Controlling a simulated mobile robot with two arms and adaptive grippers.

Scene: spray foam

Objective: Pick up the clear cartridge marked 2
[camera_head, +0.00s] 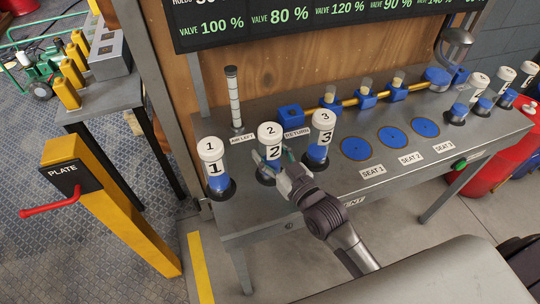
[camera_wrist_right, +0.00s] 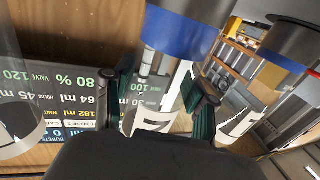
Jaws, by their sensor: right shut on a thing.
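The clear cartridge marked 2 (camera_head: 270,132) has a white cap and blue contents low down. It stands upright at its dark round holder (camera_head: 264,179) on the grey bench, between cartridges 1 and 3. My right gripper (camera_head: 272,156) is shut on it, with green-tipped fingers on either side of its body. The right wrist view shows the clear cartridge with a blue band (camera_wrist_right: 182,36) between the dark green finger pads (camera_wrist_right: 165,100). The gripper hides part of its lower body, so I cannot tell whether it is still seated. My left gripper is out of view.
Cartridge 1 (camera_head: 210,150) and cartridge 3 (camera_head: 322,128) stand close on either side. Three blue seat discs (camera_head: 390,138) lie to the right, with more cartridges (camera_head: 480,82) beyond. A clear graduated tube (camera_head: 233,88) stands behind. The bench front (camera_head: 345,188) is clear.

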